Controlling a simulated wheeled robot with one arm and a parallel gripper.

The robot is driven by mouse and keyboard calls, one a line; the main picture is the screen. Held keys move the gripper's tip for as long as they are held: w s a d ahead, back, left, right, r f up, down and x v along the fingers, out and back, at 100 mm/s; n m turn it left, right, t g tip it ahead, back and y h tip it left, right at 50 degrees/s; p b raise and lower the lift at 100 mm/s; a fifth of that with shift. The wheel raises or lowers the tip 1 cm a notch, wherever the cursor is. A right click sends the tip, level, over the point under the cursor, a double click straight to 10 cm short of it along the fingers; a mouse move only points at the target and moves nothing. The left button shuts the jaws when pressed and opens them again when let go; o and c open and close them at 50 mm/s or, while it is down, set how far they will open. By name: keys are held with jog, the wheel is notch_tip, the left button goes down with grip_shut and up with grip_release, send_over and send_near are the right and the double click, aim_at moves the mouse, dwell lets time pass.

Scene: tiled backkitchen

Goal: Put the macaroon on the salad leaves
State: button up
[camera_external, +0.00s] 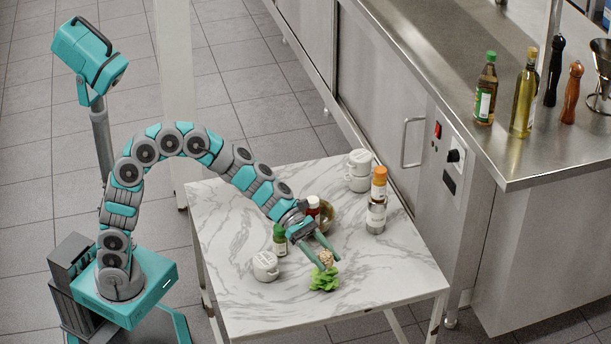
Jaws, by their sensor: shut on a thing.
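The salad leaves (322,281) are a small bright green bunch on the white marble table, near its front edge. The macaroon (326,258) is a small pale beige lump at the leaves' upper edge in the picture. My gripper (325,255) reaches down from the upper left and is shut on the macaroon, with a finger to either side of it. The macaroon is over or against the back of the leaves; I cannot tell whether it touches them. Its underside is hidden.
A white mug (265,267) and a green bottle (280,240) stand left of my gripper. Behind it are a red-capped jar (313,207) and a bowl (327,216). The table's right front is clear.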

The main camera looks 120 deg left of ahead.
jog(key=shift+f, duration=1.55)
jog(key=shift+s, duration=0.1)
jog(key=shift+f, duration=0.25)
jog(key=o, duration=1.3)
jog(key=shift+r, duration=0.1)
jog(key=shift+r, duration=0.1)
